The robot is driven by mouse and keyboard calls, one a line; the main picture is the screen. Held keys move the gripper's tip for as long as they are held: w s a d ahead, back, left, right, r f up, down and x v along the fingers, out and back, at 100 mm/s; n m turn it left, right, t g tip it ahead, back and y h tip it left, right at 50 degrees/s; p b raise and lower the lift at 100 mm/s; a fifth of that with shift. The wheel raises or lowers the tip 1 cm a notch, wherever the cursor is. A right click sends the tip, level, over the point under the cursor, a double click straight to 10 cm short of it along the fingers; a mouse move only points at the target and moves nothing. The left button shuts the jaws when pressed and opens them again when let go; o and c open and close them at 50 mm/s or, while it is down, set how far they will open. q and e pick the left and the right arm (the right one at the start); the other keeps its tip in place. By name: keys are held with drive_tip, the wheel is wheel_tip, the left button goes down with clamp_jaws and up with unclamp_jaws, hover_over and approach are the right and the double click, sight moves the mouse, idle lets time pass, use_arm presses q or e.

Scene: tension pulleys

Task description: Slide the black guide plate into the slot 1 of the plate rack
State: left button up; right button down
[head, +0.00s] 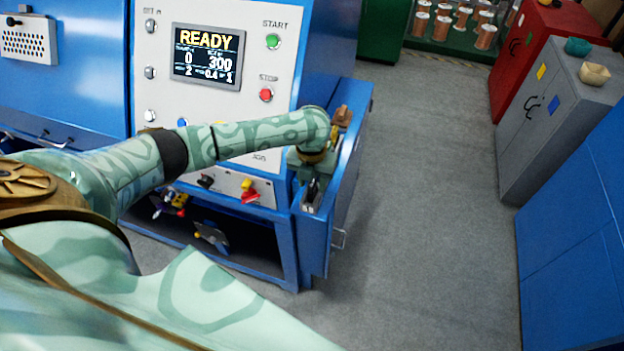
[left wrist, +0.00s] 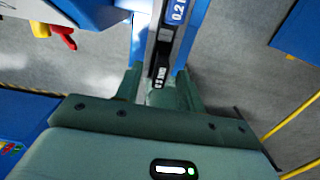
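My left gripper (head: 311,186) reaches down into a blue open-topped side tray (head: 347,185) at the right end of the machine. In the left wrist view its two fingers (left wrist: 158,85) stand apart on either side of a narrow black piece (left wrist: 158,48), which looks like the guide plate. A gap shows beside the piece, and I cannot see firm contact. A white-lettered mark is on its near end and a blue "0.2" label (left wrist: 178,12) lies beside its far part. The plate rack and its slot 1 cannot be made out clearly. My right gripper is out of view.
The blue machine (head: 215,110) shows READY on its screen (head: 207,54). Small coloured parts (head: 170,203) sit in its lower bay. A brown block (head: 342,116) is at the tray's far end. Grey floor (head: 420,230) is clear to the right, up to grey (head: 560,110) and red cabinets (head: 530,45).

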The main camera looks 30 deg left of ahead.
use_arm(q)
wheel_tip(320, 180, up, 16)
drive_tip(key=p, duration=0.2)
drive_tip(key=shift+s+r, duration=0.15)
drive_tip(key=shift+s, duration=0.15)
idle(0.4)
